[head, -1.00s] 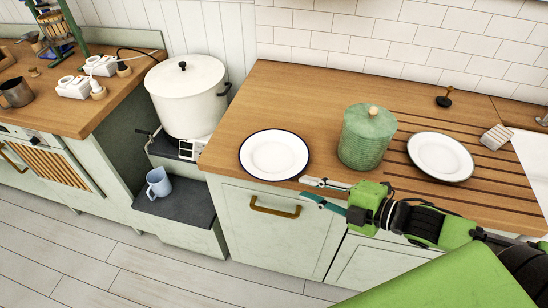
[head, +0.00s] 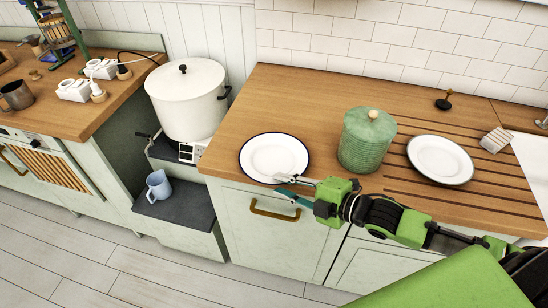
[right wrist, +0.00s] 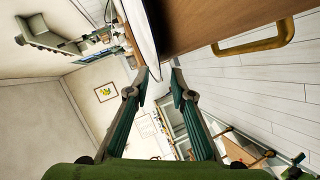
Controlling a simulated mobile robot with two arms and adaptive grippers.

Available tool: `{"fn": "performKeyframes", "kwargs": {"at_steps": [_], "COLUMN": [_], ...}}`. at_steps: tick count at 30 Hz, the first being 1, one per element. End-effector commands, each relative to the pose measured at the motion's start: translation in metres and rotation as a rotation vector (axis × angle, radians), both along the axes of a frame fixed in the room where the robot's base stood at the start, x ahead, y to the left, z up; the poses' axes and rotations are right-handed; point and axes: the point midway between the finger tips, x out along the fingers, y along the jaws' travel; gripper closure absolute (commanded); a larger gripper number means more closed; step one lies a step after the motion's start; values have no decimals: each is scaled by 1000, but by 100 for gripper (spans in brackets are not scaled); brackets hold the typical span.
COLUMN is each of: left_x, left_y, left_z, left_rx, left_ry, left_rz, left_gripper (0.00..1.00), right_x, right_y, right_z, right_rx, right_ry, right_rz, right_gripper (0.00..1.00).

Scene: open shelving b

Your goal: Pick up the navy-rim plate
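The navy-rim plate (head: 274,155) is white with a thin dark blue rim. It lies flat on the wooden counter near its front edge, left of the green canister. My right gripper (head: 279,184) is at the plate's front rim, its two fingers apart and pointing left. In the right wrist view the plate (right wrist: 140,32) shows nearly edge-on, its near rim at the gap between the open fingertips (right wrist: 161,73). I cannot tell whether a finger touches it. My left gripper is not in view.
A ribbed green canister (head: 367,140) stands just right of the plate. A second white plate (head: 440,158) lies farther right on the grooved counter (head: 330,85). A white pot (head: 186,100) stands left, above a blue mug (head: 158,185). A drawer handle (head: 274,208) is below.

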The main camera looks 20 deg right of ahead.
Motion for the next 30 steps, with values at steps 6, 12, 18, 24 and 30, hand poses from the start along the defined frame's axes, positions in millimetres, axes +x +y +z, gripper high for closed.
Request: {"fn": "performKeyframes", "kwargs": {"at_steps": [6, 12, 18, 24, 30], "left_x": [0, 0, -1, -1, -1], "left_y": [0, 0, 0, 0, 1], "left_z": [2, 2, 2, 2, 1], "left_rx": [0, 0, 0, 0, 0], "left_ry": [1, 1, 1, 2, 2], "left_rz": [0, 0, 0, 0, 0], "left_gripper": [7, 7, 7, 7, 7], "right_x": [12, 13, 13, 13, 13], "right_y": [8, 9, 9, 9, 9], "right_z": [-5, -6, -6, -4, -3], "right_rx": [-1, -1, -1, 0, -1], "right_ry": [1, 2, 2, -3, -3], "right_rz": [-1, 0, 0, 1, 1], "right_gripper": [78, 78, 100, 100, 100]}}
